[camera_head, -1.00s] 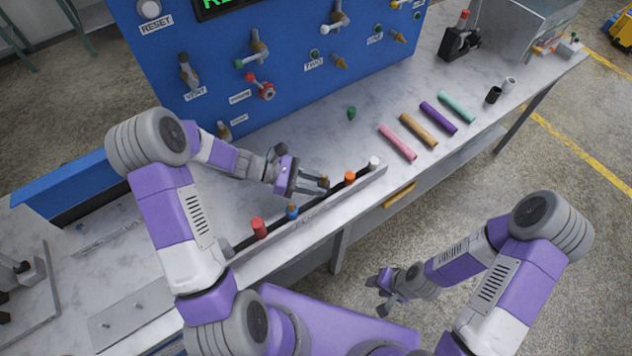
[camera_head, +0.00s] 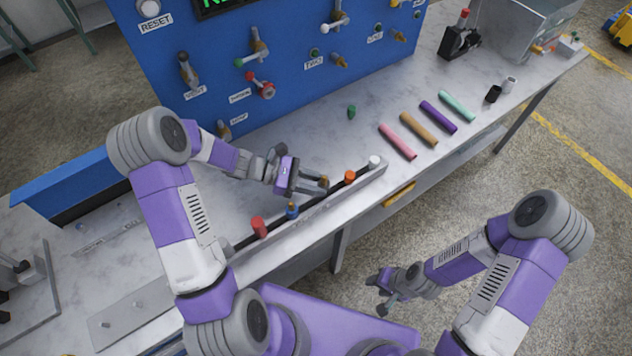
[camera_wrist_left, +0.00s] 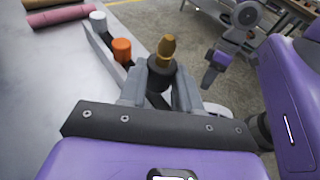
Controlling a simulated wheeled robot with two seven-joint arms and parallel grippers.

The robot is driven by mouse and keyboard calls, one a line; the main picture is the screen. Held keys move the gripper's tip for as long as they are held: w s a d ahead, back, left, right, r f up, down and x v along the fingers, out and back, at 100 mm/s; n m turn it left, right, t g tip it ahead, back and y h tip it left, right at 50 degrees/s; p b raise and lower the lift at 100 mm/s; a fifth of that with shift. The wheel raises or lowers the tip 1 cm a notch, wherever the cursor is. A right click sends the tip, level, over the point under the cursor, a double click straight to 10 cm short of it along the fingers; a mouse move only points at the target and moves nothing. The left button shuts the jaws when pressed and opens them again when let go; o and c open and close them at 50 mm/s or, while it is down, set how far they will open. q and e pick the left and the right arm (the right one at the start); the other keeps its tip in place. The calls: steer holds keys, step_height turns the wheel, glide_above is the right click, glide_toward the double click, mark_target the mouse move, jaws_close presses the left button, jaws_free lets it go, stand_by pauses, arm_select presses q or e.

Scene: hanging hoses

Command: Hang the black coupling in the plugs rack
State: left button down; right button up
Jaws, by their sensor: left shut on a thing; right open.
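The black coupling (camera_wrist_left: 158,78) has a brass tip (camera_wrist_left: 167,46) and stands roughly upright between the fingers of my left gripper (camera_wrist_left: 160,92), which is shut on it. In the head view my left gripper (camera_head: 322,185) is at the plugs rack (camera_head: 308,214), between the blue and the orange plug. My right gripper (camera_head: 380,291) is open and empty, off the table's front edge.
The rack, along the table's front edge, holds a red plug (camera_head: 259,226), a blue plug (camera_head: 292,211), an orange plug (camera_head: 350,177) and a white plug (camera_head: 374,162). Several coloured hoses lie to the right, the pink one (camera_head: 398,142) nearest. A blue panel (camera_head: 290,75) stands behind.

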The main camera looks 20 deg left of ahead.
arm_select(q)
steer(key=shift+f+b, duration=1.05)
steer(key=shift+f, duration=0.6)
steer(key=c, duration=0.7)
jaws_free()
steer(key=p+v, duration=0.1)
steer(key=v, duration=0.6)
steer(key=shift+a+r, duration=0.2)
steer(key=shift+a, duration=0.1)
